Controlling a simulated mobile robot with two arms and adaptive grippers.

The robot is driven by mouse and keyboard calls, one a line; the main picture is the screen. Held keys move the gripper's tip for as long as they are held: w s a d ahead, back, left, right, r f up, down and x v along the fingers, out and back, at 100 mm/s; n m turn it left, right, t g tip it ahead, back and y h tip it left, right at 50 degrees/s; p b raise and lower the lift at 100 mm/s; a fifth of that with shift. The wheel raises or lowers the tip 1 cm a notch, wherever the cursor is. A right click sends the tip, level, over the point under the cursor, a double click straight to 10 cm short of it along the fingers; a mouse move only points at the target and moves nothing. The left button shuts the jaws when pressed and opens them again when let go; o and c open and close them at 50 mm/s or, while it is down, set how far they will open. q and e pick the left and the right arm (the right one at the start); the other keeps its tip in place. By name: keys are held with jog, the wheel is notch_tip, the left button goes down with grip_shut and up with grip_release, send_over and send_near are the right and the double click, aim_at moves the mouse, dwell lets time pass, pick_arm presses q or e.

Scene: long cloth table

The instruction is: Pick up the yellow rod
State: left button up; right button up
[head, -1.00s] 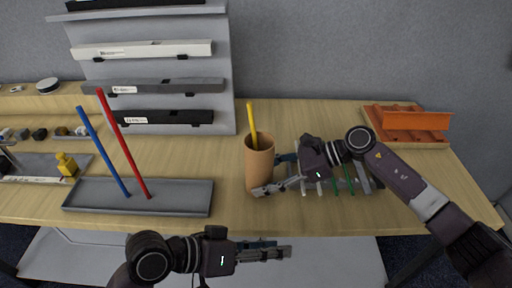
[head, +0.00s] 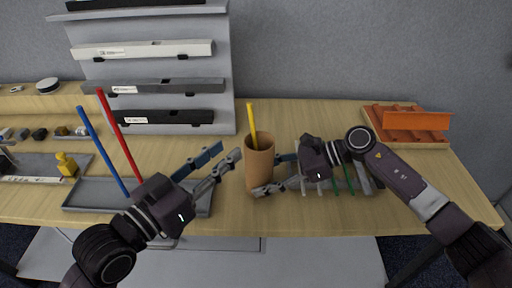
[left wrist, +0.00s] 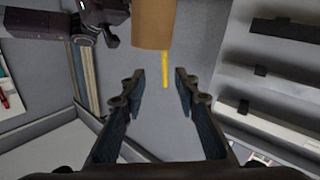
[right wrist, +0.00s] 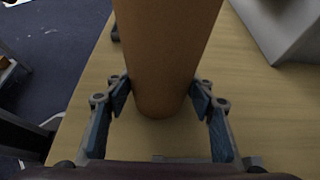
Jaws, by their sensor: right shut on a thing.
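The yellow rod (head: 252,124) stands in the brown cup (head: 260,164), its upper part sticking out above the rim. In the left wrist view the rod (left wrist: 166,70) shows beyond the cup (left wrist: 153,25), between my left fingers but farther off. My left gripper (head: 218,162) is open and empty, to the left of the cup, over the grey tray's right end. My right gripper (head: 272,174) is shut on the cup from the right; the right wrist view shows its fingertips on both sides of the cup (right wrist: 165,60). The rod's lower part is hidden inside the cup.
A blue rod (head: 101,150) and a red rod (head: 120,137) stand tilted at the grey tray (head: 85,194). A grey rack (head: 150,64) with bars stands behind. An orange holder (head: 415,120) is at the back right. Green rods lie near my right gripper.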

aim_at(251, 125)
pick_arm(q)
jog(key=x, duration=1.2)
jog(key=shift+w+a+r, duration=0.15)
jog(key=shift+w+a, duration=0.15)
jog(key=shift+a, duration=0.15)
grip_shut()
